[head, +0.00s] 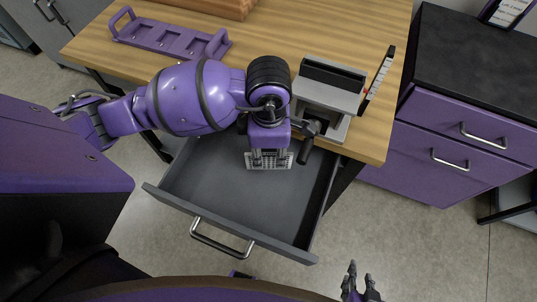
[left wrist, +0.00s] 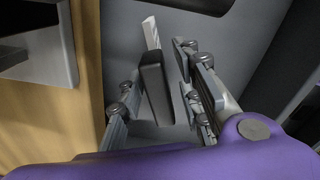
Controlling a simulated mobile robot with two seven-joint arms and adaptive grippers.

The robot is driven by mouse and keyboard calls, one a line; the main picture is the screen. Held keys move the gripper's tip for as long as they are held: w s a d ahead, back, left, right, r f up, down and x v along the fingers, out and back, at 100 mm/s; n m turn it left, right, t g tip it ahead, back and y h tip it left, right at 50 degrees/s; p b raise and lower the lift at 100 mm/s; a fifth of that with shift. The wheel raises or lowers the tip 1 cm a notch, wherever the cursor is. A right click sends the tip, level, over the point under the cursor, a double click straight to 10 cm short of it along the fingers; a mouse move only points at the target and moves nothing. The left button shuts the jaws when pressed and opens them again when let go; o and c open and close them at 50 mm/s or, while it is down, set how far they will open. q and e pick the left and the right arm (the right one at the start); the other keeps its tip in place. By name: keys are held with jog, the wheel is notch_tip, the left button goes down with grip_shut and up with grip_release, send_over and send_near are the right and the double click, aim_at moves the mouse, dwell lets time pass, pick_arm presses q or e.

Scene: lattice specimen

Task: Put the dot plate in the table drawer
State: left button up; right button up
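A grey vise-like device (head: 328,90) stands on the wooden table (head: 265,35) just right of my left gripper. A purple rack (head: 170,38) lies at the back left. A purple cabinet (head: 440,150) stands at the right. The drawer floor around the plate is clear.

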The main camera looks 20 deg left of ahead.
pick_arm(q)
notch_tip(320, 180, up, 8)
jog(key=shift+f, duration=0.1)
jog(key=shift+r, duration=0.35)
jog(key=shift+s, duration=0.1)
